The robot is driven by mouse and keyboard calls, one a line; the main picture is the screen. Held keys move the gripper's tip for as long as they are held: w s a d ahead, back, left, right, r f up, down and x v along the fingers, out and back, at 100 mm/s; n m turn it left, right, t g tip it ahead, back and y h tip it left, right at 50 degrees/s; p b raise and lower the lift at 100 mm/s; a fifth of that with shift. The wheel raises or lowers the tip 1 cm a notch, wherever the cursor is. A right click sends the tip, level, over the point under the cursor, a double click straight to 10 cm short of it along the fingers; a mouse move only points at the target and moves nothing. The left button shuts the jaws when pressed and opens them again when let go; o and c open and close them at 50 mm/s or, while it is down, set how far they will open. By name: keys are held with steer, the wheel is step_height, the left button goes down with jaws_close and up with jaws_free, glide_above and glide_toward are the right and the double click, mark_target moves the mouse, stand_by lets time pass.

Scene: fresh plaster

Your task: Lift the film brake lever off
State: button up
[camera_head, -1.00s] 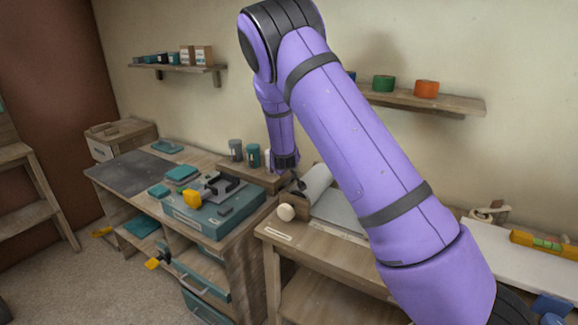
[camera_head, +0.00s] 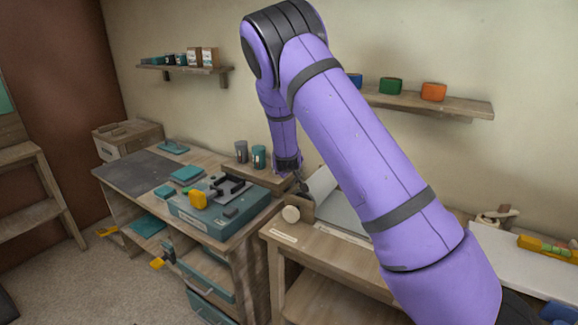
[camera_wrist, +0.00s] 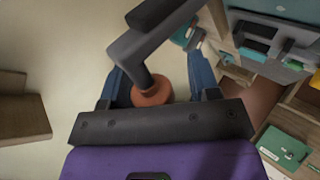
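A dark grey bent lever (camera_wrist: 140,50) with a round copper-brown knob (camera_wrist: 152,92) shows in the wrist view; I take it for the film brake lever. My gripper (camera_wrist: 157,75) has its two blue fingers apart, one on each side of the lever and knob. A gap shows beside the knob on the right; contact on the left is unclear. In the head view my gripper (camera_head: 290,166) is small, beside the pale film roll (camera_head: 321,184) on its wooden holder (camera_head: 305,207). A small dark part below my gripper there may be the lever.
A teal case (camera_head: 215,220) with a yellow-handled tool stands on the left bench. Two jars (camera_head: 258,157) stand close left of my gripper. A round off-white knob (camera_head: 291,214) sits at the holder's front. Wall shelves (camera_head: 430,101) hold coloured rolls behind my arm.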

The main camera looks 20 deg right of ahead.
steer(key=v, duration=1)
steer(key=shift+s+r, duration=0.2)
steer(key=shift+s, duration=0.15)
steer(key=shift+a, duration=0.1)
